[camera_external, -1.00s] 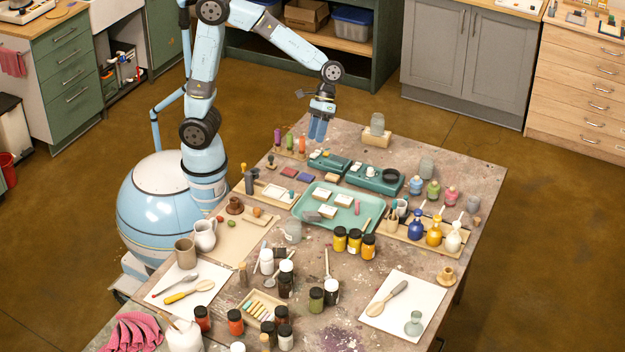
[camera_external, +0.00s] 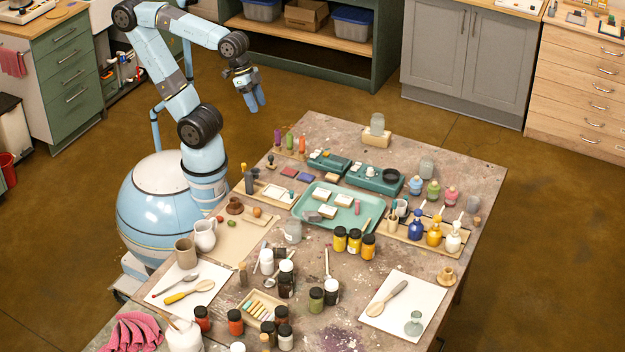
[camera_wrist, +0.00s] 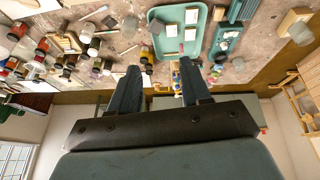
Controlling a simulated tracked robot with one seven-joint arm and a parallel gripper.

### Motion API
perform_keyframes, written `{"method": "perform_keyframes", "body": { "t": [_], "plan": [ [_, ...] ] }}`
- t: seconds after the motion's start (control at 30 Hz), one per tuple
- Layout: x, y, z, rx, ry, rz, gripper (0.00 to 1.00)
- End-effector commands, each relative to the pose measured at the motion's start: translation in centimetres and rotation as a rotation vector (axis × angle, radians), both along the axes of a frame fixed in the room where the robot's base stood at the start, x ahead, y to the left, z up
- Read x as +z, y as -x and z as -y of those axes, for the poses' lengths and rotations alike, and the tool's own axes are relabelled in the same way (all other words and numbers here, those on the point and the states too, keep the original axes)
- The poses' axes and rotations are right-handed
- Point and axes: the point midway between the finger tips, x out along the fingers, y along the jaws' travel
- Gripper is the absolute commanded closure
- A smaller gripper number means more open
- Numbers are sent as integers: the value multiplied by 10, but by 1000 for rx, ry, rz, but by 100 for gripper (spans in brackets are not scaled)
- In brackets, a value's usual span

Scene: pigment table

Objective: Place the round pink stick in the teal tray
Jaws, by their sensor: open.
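The round pink stick (camera_external: 357,208) stands or lies at the right side of the teal tray (camera_external: 338,221), inside its rim; which of the two I cannot tell. In the wrist view a small pink stick (camera_wrist: 181,48) shows inside the teal tray (camera_wrist: 163,36). Pale blocks (camera_external: 326,197) lie in the tray beside the stick. My gripper (camera_external: 257,103) is open and empty, raised beyond the table's far left edge, well apart from the tray and stick. In the wrist view its two fingers (camera_wrist: 157,75) are spread with nothing between them.
Teal boxes (camera_external: 375,180) stand behind the tray. Yellow jars (camera_external: 354,242) stand in front of it, and a wooden tray with coloured bottles (camera_external: 415,240) is at its right. The table's far right corner is mostly clear.

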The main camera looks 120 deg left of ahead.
Motion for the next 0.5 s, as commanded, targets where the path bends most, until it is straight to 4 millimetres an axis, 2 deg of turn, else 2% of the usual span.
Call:
{"method": "perform_keyframes", "body": {
  "t": [0.1, 0.2, 0.5],
  "plan": [
    [2, 14, 0, -46, -47, 50, 53],
    [2, 20, -1, -67, -71, 73, 53],
    [2, 22, -1, -76, -81, 80, 53]
  ]
}}
